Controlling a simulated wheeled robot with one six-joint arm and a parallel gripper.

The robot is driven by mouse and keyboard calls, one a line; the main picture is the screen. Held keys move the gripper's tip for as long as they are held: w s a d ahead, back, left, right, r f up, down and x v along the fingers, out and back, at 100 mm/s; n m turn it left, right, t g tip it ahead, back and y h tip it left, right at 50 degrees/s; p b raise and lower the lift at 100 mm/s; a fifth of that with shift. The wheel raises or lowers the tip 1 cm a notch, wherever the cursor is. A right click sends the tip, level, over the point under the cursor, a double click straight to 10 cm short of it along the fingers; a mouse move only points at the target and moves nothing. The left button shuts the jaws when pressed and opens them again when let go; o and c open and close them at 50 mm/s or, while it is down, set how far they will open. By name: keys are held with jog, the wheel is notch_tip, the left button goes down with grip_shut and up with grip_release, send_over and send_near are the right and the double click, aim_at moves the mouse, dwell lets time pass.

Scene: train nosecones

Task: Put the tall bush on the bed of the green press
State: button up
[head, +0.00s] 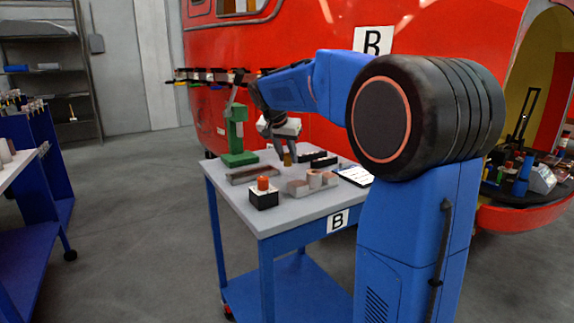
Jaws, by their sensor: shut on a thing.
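The green press (237,135) stands upright at the far left of the grey table top, with its low green bed at its foot. My gripper (287,153) points down above the table, to the right of the press. It is shut on a small brass-coloured cylinder (288,160), which looks like the tall bush. The cylinder is apart from the press bed. Whether its lower end touches the table is too small to tell.
The blue cart's table (303,219) also bears a black box with an orange knob (263,184), a block with pinkish cylinders (314,180), a dark flat bar (252,174), a black rack (323,160) and a white sheet (356,175). A red train nosecone (310,40) stands behind.

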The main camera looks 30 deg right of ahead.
aim_at(286, 159)
jog(key=shift+f, duration=1.65)
jog(key=o, duration=1.1)
jog(key=shift+f, duration=0.1)
